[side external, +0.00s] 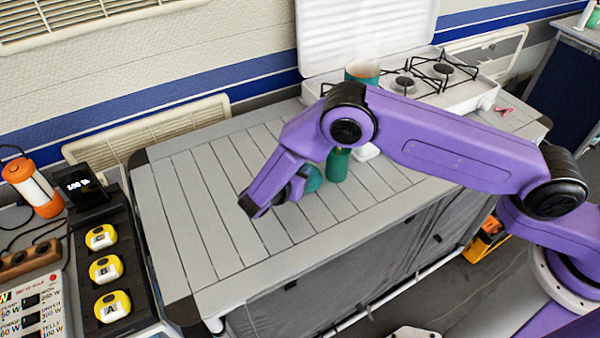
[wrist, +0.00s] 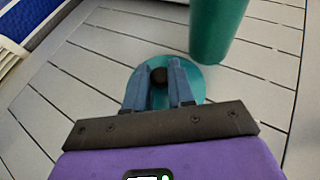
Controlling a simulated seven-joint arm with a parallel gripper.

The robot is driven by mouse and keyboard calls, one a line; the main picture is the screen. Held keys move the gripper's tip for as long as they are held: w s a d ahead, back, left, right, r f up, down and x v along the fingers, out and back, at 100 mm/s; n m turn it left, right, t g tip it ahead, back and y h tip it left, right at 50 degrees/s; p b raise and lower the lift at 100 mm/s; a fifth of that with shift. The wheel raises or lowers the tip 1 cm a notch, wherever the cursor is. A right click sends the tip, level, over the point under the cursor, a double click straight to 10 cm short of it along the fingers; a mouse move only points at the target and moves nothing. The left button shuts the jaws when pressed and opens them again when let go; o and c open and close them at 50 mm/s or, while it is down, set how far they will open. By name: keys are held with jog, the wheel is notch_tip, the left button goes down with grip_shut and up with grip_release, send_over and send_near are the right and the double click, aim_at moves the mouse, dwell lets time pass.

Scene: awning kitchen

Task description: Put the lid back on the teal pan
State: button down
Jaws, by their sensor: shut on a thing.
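The teal lid (wrist: 207,82) is a round disc with a dark knob (wrist: 158,75), seen over the slatted table in the wrist view. My gripper (wrist: 159,78) is shut on the knob, its blue fingers on either side. In the side view the lid (side external: 314,181) shows partly behind my gripper (side external: 302,177). I cannot tell whether it touches the table. A teal open-topped vessel with a tan inside, which looks like the pan (side external: 361,74), stands at the stove, its lower part hidden behind my arm.
A tall teal cylinder (side external: 338,164) stands close beside the lid, also in the wrist view (wrist: 219,28). A white object (side external: 367,152) is partly hidden behind my arm. The stove (side external: 425,80) has black grates and a raised white cover. The table's left part (side external: 200,210) is clear.

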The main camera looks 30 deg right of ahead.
notch_tip(320, 180, up, 27)
jog(key=d+r, duration=0.3)
jog(key=d, duration=2.4)
jog(key=w+f, duration=1.3)
jog(key=w, duration=0.1)
jog(key=shift+w+d+f, duration=0.2)
jog(key=shift+d+f, duration=0.05)
jog(key=shift+f, duration=0.45)
jog(key=c, duration=1)
grip_release()
jog(key=shift+o, duration=0.2)
